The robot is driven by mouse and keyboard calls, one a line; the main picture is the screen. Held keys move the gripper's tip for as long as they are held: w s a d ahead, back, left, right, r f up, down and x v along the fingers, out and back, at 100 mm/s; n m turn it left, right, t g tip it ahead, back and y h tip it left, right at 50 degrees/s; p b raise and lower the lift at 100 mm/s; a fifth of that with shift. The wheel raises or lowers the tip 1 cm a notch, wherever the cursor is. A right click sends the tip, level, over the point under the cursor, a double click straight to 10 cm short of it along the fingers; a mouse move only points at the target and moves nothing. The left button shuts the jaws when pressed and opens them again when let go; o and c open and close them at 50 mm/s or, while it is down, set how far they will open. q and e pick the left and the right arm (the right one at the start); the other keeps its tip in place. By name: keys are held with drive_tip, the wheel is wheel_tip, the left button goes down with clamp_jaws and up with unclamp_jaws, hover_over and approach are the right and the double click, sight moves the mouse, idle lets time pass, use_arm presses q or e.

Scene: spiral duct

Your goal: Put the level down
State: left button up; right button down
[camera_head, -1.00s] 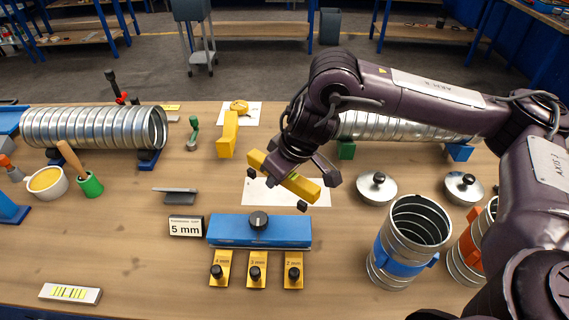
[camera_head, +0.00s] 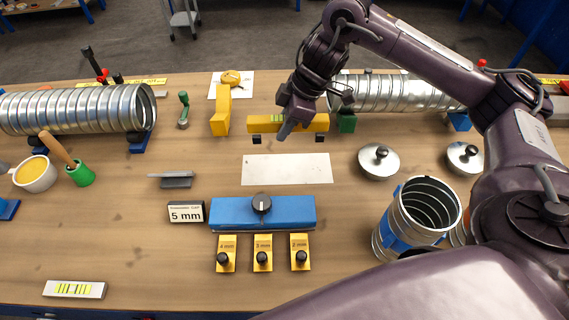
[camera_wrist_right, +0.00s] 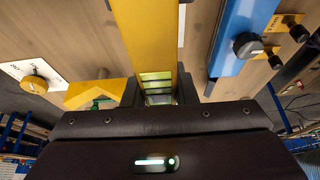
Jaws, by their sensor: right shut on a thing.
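The level is a yellow bar (camera_head: 265,123) with a green vial and a small dark block below each end. In the head view it lies left to right, behind the white sheet (camera_head: 287,168). My right gripper (camera_head: 304,115) is shut on it near its middle. The wrist view shows the yellow bar (camera_wrist_right: 147,40) running away between the fingers (camera_wrist_right: 159,92), with the green vial close to the jaws. The level appears to be above the table, but its exact height is hard to tell. My left gripper is not in view.
A blue block with a knob (camera_head: 228,213) lies in front of the white sheet. A lidded disc (camera_head: 378,162) is to the right.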

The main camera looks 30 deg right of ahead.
drive_tip(key=b, duration=0.1)
hover_over(278, 169)
drive_tip(key=d, duration=0.2)
drive_tip(key=f, duration=0.8)
drive_tip(key=shift+s+a, duration=0.25)
drive_tip(key=shift+s, duration=0.05)
drive_tip(key=shift+f, duration=2.7)
drive_tip(key=c, duration=1.2)
unclamp_jaws()
drive_tip(key=shift+f, duration=0.1)
drive_tip(key=shift+o, duration=0.2)
drive_tip(key=v, duration=1.2)
drive_tip(key=shift+a, duration=0.1)
